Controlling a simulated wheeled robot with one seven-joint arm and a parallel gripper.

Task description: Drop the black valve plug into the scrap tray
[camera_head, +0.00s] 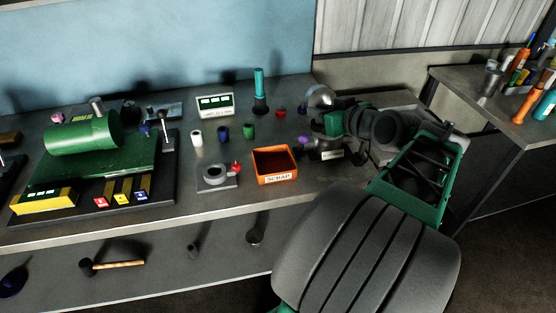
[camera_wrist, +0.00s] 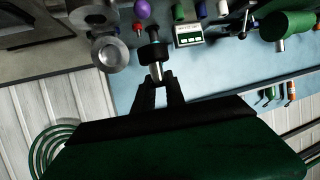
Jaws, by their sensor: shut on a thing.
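My gripper (camera_wrist: 156,84) is shut on the silver stem of the black valve plug (camera_wrist: 153,54) in the wrist view. The plug has a wide black body with a teal-green band or part near its far end; I cannot tell if that green belongs to it or lies behind. The orange scrap tray (camera_head: 262,172), marked SCRAP, sits near the bench's front edge in the head view and looks empty. My gripper is behind and to the right of the tray there, its fingers and the plug hard to make out against dark parts. The tray does not show in the wrist view.
A grey ring fixture (camera_head: 217,178) with a red knob stands left of the tray. Behind are white, blue and green cylinders (camera_head: 222,133), a display box (camera_head: 215,104) and a teal post (camera_head: 259,84). A purple ball (camera_head: 303,139) is right of the tray.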

